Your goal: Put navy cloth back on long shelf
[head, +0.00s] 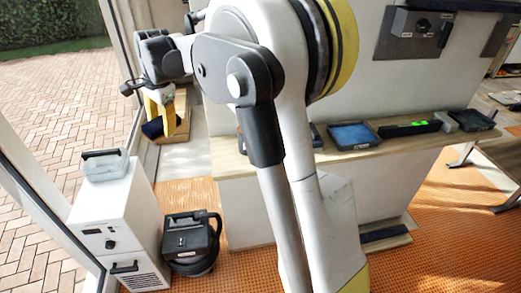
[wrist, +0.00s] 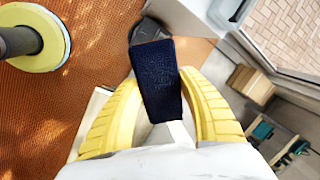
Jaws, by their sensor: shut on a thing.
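The navy cloth (wrist: 160,82) is a dark, folded, oblong piece between the two yellow fingers of my gripper (wrist: 158,88) in the wrist view. My gripper is shut on it. In the head view my gripper (head: 160,106) is at the upper left, pointing down, with the navy cloth (head: 152,128) at its fingers. The long wooden shelf (head: 228,163) runs along the pale wall from the middle to the right. My arm hides part of it. The cloth is left of the shelf and apart from it.
A blue-lined tray (head: 352,136), a long black tray (head: 408,129) with a green light and a dark tray (head: 473,120) stand on the shelf. A white cabinet (head: 117,222) and a black machine (head: 191,243) stand at lower left. Glass borders the left.

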